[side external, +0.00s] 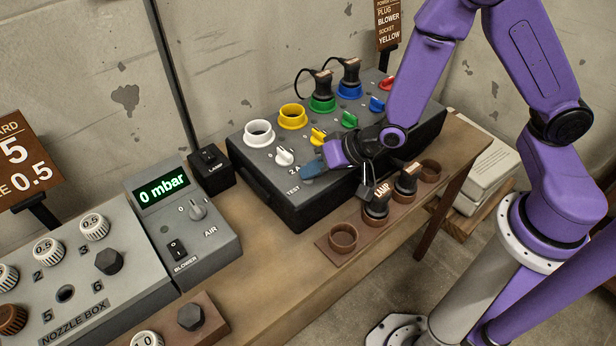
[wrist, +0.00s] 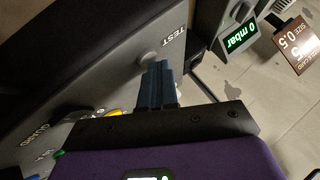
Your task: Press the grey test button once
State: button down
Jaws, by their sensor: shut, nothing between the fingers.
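The grey test button (wrist: 147,57) shows faintly in the wrist view, close to the TEST label (wrist: 172,43) on the dark face of the socket box. My gripper (wrist: 160,72) is shut, its blue fingers together and empty, with the tips right at the button; I cannot tell whether they touch it. In the side external view my gripper (side external: 310,172) is low over the front of the socket box (side external: 290,212), beside the TEST label (side external: 293,190). There the button is hidden behind the fingers.
Brown holders with dark plugs (side external: 376,208) stand in front of the box, close under my wrist. The gauge unit (side external: 185,225) reads 0 mbar at left. White (side external: 258,133), yellow (side external: 292,117), green and blue sockets line the box's back.

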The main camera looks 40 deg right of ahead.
aim_at(314, 183)
jog(key=shift+r, duration=0.85)
jog(key=shift+r, duration=0.1)
jog(key=shift+r, duration=2.4)
jog(key=s+d+r+n+g, duration=0.2)
jog(key=s+r+n+g, duration=0.2)
jog(key=s+n, duration=0.55)
jog(key=s+d+r+n+g+h, duration=0.1)
jog(key=s+d+r+n+h, duration=0.1)
jog(key=s+d, duration=0.3)
jog(key=s+d+r+n+g+h, duration=0.2)
jog(key=s+d+n+h, duration=0.1)
jog(key=s+d, duration=0.3)
jog(key=s, duration=0.2)
jog(key=shift+s, duration=0.35)
